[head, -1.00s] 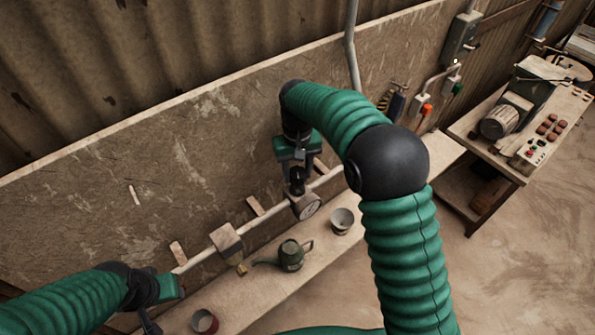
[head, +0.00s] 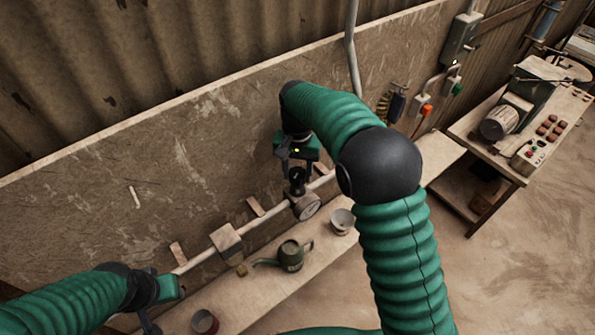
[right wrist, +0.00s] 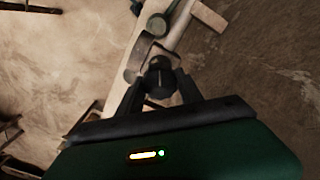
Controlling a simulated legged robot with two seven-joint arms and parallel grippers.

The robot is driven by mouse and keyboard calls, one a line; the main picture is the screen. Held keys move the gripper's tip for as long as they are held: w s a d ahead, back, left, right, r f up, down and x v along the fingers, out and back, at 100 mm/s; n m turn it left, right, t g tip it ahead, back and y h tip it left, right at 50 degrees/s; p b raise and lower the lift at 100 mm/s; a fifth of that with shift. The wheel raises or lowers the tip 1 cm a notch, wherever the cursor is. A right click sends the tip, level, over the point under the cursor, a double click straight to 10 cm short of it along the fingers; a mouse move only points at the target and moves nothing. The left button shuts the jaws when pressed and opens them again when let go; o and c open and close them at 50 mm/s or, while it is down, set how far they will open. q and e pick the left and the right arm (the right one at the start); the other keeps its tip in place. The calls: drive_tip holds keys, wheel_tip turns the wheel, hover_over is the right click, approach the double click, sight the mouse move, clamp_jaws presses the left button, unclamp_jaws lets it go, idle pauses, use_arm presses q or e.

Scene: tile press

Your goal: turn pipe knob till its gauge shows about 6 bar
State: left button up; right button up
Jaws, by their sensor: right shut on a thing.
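The pipe (head: 268,226) runs along the board above the bench, carrying a round gauge (head: 306,207) with a pale face. Its needle is too small to read. The black knob (head: 297,174) sits just above the gauge. My right gripper (head: 297,169) comes down over the knob and is shut on it. In the right wrist view, the knob (right wrist: 160,76) stands between the two dark fingers of the gripper (right wrist: 160,84). My left gripper (head: 152,318) is at the lower left, apart from the knob; its finger opening is unclear.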

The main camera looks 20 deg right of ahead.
drive_tip(key=shift+w+r, duration=0.2)
drive_tip(key=o, duration=1.1)
drive_tip(key=shift+o, duration=1.3)
drive_tip(key=shift+f, duration=0.1)
drive_tip(key=shift+o, duration=0.2)
drive_tip(key=shift+f, duration=0.1)
